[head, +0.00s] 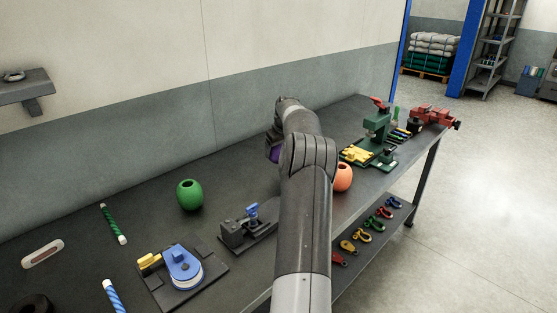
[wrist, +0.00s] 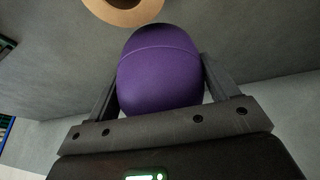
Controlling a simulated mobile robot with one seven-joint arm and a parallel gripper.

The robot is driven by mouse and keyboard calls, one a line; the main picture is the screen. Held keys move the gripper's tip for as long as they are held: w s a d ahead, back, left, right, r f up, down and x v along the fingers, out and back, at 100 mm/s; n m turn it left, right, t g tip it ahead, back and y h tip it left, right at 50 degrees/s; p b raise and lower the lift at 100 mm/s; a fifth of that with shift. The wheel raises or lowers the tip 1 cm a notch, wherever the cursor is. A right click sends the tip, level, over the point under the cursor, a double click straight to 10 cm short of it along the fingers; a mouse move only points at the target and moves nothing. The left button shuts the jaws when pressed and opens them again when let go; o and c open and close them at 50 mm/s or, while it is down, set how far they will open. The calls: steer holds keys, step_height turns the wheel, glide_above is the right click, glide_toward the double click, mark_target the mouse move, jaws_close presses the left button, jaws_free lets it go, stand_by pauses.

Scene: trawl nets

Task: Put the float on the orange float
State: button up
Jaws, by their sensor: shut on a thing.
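A purple float (wrist: 160,72) sits between the two fingers of my gripper (wrist: 160,80), which is shut on it. In the head view only a sliver of the purple float (head: 274,155) shows left of my arm, and my arm hides the gripper's fingers. The orange float (head: 343,178) stands on the bench just right of my arm, partly covered by it. In the wrist view a tan-orange rounded thing with a dark opening (wrist: 145,14), apparently the orange float, is cut by the top edge, beyond the purple float. I cannot tell the gap between them.
A green float (head: 189,195) stands on the dark bench (head: 75,265) to the left. A grey clamp with a blue handle (head: 248,229), a blue round device (head: 183,266) and a green press (head: 377,132) stand nearby. Coloured shackles (head: 363,236) lie on a lower shelf.

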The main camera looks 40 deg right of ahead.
steer(key=shift+m, duration=0.3)
steer(key=r, duration=0.1)
steer(key=s+d+r, duration=0.1)
steer(key=s+r, duration=0.1)
steer(key=shift+s+d+r, duration=0.15)
steer(key=shift+d+r, duration=0.15)
steer(key=shift+d, duration=0.05)
steer(key=s+d+r+m, duration=0.1)
steer(key=s+d+r, duration=0.2)
steer(key=s, duration=0.7)
steer(key=s+d+r+m+g+h, duration=0.1)
steer(key=s+d+r+m, duration=0.2)
steer(key=s, duration=0.8)
steer(key=s+d+r, duration=0.3)
steer(key=s+r, duration=0.1)
steer(key=s, duration=0.6)
steer(key=shift+h, duration=0.3)
steer(key=shift+w+f, duration=5.5)
steer(key=shift+w, duration=0.2)
steer(key=o, duration=1.1)
steer(key=shift+f, duration=0.15)
